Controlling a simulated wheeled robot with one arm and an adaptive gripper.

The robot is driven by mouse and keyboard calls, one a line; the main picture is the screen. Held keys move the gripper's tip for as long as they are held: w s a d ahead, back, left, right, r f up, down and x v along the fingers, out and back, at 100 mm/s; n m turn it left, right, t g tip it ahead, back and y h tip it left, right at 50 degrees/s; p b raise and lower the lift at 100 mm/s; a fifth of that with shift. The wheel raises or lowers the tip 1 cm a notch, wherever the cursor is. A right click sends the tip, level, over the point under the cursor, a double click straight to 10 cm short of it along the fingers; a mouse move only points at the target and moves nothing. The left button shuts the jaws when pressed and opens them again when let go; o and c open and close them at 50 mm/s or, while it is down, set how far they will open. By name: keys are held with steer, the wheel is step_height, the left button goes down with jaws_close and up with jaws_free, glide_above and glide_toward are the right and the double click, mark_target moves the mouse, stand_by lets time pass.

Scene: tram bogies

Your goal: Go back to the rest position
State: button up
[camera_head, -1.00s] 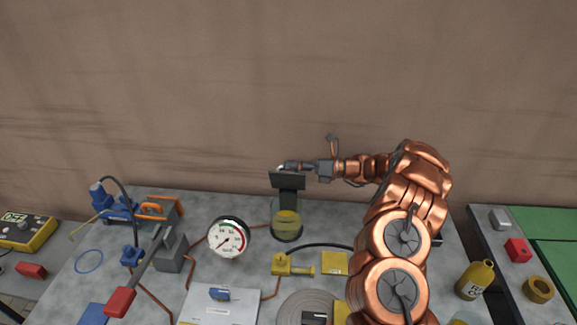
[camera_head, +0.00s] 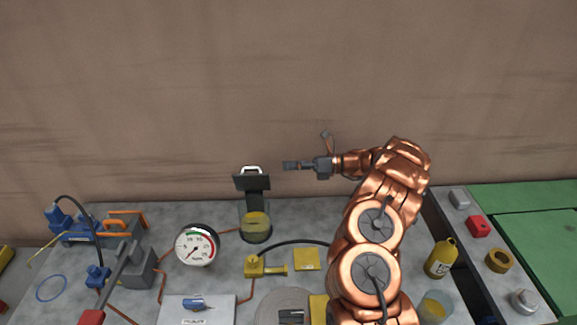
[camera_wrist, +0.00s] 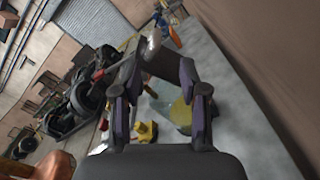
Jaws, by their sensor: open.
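My gripper (camera_head: 290,165) is at the end of my copper-coloured arm, above the back of the grey bench and pointing left. In the wrist view my gripper (camera_wrist: 160,100) has its fingers apart with nothing held between them. Left of it in the head view stands a dark post with a flat plate and a pale metal handle (camera_head: 252,169) on top. A clear gap shows between the fingertips and this handle. A yellow-filled glass cup (camera_head: 256,226) sits at the foot of the post.
A pressure gauge (camera_head: 197,245) stands left of the post. A grey lever pump (camera_head: 130,262) is further left. A yellow bottle (camera_head: 440,258) and a clear jar (camera_head: 435,307) are right of my arm. A plain wall rises behind the bench; the space above is free.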

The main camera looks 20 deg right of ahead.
steer(key=s+a+r+n+g, duration=0.3)
steer(key=a+r+n, duration=0.1)
steer(key=a, duration=0.3)
steer(key=s+a+r+n+g, duration=0.3)
steer(key=a+r+n, duration=0.15)
steer(key=a, duration=0.25)
steer(key=s+a+r+n+g+h, duration=0.25)
steer(key=s+a+n, duration=0.2)
steer(key=s, duration=0.25)
steer(key=s+a+r+n+g+h, duration=0.1)
steer(key=s+a+r+n+h, duration=0.15)
steer(key=s+a, duration=0.35)
steer(key=s+d+f+n+h, duration=0.2)
steer(key=s+n+h, duration=0.5)
steer(key=s, duration=0.7)
steer(key=s+d+f+n+t+h, duration=0.1)
steer(key=s+d+f+n+h, duration=0.2)
steer(key=s+d+n, duration=0.4)
steer(key=s+d+h, duration=0.1)
steer(key=s+d, duration=0.1)
steer(key=s, duration=0.3)
steer(key=shift+s+d+f+h, duration=0.2)
steer(key=shift+s+d+h, duration=0.1)
steer(key=shift+h, duration=0.1)
